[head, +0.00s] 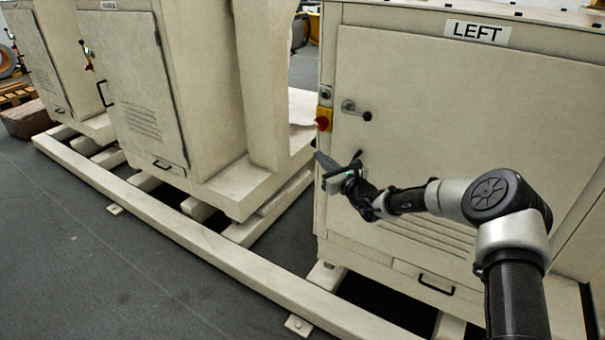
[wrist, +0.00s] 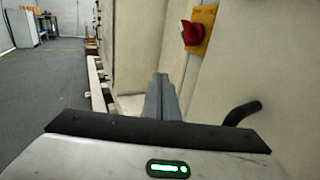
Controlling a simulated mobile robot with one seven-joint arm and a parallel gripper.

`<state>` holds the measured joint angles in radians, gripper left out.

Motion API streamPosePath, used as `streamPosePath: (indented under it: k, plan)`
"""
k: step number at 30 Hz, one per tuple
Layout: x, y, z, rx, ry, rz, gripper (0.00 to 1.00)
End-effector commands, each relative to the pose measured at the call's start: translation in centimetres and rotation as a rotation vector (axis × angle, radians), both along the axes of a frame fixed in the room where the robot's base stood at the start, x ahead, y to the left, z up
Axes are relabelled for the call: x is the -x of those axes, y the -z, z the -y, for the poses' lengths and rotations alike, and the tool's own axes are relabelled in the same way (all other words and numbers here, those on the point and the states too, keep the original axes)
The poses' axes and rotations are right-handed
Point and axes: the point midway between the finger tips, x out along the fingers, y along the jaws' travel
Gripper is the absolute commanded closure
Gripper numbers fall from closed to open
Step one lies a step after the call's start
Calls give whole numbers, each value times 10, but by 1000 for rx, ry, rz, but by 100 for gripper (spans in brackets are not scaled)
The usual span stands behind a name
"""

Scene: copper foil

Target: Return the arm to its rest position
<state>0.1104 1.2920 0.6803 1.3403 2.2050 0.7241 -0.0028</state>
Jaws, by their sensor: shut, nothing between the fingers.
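My arm reaches in from the lower right in the head view, bent at the elbow. My gripper (head: 318,158) is in front of the cream cabinet marked LEFT (head: 430,120), near the cabinet's left edge and below its red switch. In the wrist view my gripper (wrist: 162,82) shows its two grey fingers together, with nothing between them. The red switch on its yellow plate (wrist: 193,33) is up and to the right of the fingers, apart from them. A black handle (wrist: 243,112) is to the right of the fingers.
The red switch (head: 323,120) and a door latch (head: 355,110) stick out from the cabinet. More cream cabinets (head: 140,90) stand to the left. A cream base rail (head: 190,235) runs along the floor. The dark floor (head: 80,270) at the lower left is clear.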

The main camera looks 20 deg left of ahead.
Motion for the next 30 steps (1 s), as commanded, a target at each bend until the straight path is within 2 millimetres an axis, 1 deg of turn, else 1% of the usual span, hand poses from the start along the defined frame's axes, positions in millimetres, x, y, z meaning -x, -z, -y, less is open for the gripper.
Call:
streamPosePath:
  k: [1,3,6,9,12,17,19,20,23,24,26,27,29,30]
  plan:
    - [15,-5,-4,-1,-4,-4,100]
    - [31,-4,-8,-1,-4,-4,100]
    - [50,-3,-12,0,-4,-4,100]
    - [65,-2,-15,1,-2,-2,100]
    - [75,-1,-17,1,-2,-1,100]
    - [81,-1,-18,1,-2,0,100]
    - [83,-7,-20,10,-15,18,100]
    - [86,-13,-21,20,-29,34,100]
    - [103,-46,-28,86,-120,140,100]
    - [116,-63,-32,126,-177,201,100]
    - [139,-89,-36,206,-273,307,100]
    - [157,-104,-36,267,-342,378,100]
    - [186,-123,-33,365,-445,483,100]
    - [204,-133,-29,433,-510,547,100]
